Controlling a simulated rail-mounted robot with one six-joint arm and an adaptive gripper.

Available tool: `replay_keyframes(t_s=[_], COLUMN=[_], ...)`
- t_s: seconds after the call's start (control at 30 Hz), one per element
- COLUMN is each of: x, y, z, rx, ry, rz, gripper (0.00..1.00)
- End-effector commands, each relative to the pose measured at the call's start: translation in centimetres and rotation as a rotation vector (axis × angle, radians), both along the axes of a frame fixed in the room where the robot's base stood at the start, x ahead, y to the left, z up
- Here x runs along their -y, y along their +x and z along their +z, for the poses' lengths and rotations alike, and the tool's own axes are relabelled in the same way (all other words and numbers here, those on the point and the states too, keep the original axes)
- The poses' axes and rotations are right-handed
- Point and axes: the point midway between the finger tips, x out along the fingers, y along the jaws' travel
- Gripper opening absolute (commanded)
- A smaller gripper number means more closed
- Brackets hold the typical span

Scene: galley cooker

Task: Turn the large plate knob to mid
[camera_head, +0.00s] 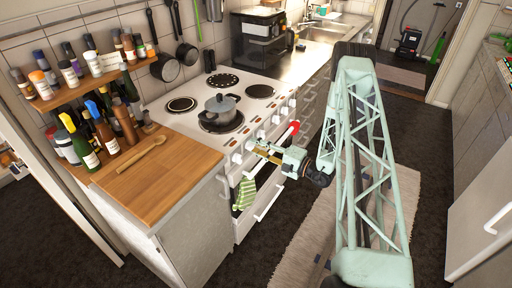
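The white cooker (190,130) stands in the middle of the camera_head view, with a row of white knobs on its front panel. One knob (237,158) shows at the near left end and others (291,103) towards the far end. I cannot tell which one is the large plate knob, and the knob markings are too small to read. My gripper (257,150) is at the front panel, close to the near-left knobs. Its fingers partly cover that stretch, so I cannot tell whether they touch a knob or whether they are open or shut.
A striped towel (244,195) hangs on the cooker front below my gripper. A wooden counter (165,180) with bottles and a wooden spoon (143,156) is at left. A patterned rug (305,240) lies on the floor.

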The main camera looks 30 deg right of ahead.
Motion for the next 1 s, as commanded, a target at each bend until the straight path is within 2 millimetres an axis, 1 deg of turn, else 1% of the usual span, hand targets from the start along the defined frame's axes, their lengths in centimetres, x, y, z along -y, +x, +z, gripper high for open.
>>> replay_keyframes(t_s=[0.27, 0.47, 0.67, 1.0], x=[0.1, 0.5, 1.4, 3.2], y=[-0.1, -0.8, -2.3, -5.7], z=[0.0, -0.1, -0.1, 0.0], rx=[-0.001, -0.001, -0.001, 0.0], ry=[0.0, 0.0, 0.0, 0.0], rz=[-0.001, -0.001, -0.002, -0.002], gripper=[0.26, 0.26, 0.26, 0.26])
